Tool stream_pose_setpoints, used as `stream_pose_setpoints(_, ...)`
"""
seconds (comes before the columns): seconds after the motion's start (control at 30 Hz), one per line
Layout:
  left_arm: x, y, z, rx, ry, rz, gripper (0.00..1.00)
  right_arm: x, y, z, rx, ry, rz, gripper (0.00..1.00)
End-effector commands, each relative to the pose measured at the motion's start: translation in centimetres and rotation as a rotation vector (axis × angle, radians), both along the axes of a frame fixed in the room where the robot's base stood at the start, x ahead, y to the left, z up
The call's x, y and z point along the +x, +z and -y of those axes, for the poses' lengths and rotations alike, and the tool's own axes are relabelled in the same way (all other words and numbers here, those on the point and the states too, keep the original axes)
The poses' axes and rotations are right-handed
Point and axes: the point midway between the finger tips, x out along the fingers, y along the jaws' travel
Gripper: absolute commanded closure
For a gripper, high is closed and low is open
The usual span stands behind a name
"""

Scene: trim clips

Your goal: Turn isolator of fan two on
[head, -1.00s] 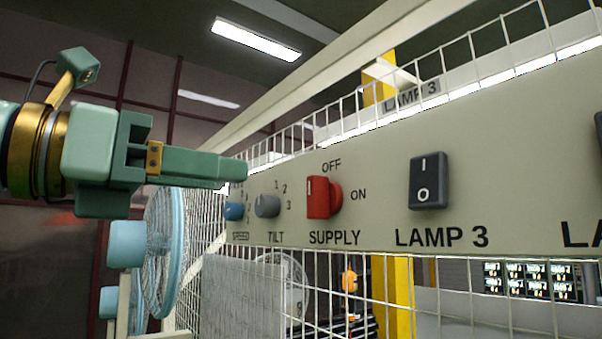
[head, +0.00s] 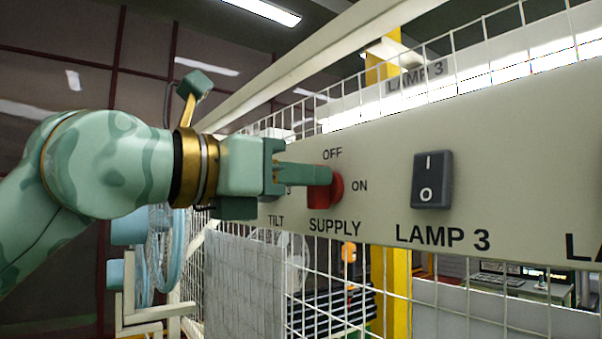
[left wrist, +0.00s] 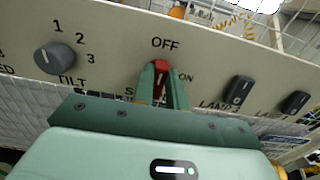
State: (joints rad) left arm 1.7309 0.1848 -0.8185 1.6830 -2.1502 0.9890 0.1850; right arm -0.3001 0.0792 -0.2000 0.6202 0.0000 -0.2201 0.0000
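The red SUPPLY knob (head: 338,188) sits on the beige panel (head: 530,150), with OFF above it and ON to its right. In the left wrist view the red knob (left wrist: 161,67) stands upright, in line with OFF. My left gripper (head: 322,176) reaches in from the left. In the left wrist view its two fingers (left wrist: 160,80) lie on either side of the knob's bar and look closed on it. In the head view they hide much of the knob. No label naming fan two is readable. My right gripper is in neither view.
The grey TILT dial (left wrist: 54,58) is left of the red knob. A dark LAMP 3 rocker switch (head: 432,180) is to its right, with another rocker (left wrist: 295,102) beyond. Wire mesh (head: 245,280) runs below and behind the panel. Blue fans (head: 165,245) stand at the left.

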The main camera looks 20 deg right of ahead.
Motion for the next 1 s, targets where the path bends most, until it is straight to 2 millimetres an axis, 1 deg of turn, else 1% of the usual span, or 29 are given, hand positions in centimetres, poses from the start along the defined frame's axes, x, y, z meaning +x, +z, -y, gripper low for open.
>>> stream_pose_setpoints(0.27, 0.0, 0.0, -0.1, 0.002, 0.001, 0.008, 1.00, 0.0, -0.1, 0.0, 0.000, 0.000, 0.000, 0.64)
stream_pose_setpoints(0.47, 0.0, 0.0, 0.0, 0.021, 0.003, 0.064, 1.00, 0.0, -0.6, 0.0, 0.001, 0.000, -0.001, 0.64)
stream_pose_setpoints(0.67, -0.2, -0.1, 0.0, 0.066, 0.004, 0.191, 1.00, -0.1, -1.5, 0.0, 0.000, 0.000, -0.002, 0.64)
stream_pose_setpoints(1.0, -0.5, -0.1, 0.1, 0.173, 0.003, 0.489, 1.00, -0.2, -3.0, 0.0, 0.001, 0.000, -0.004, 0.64)
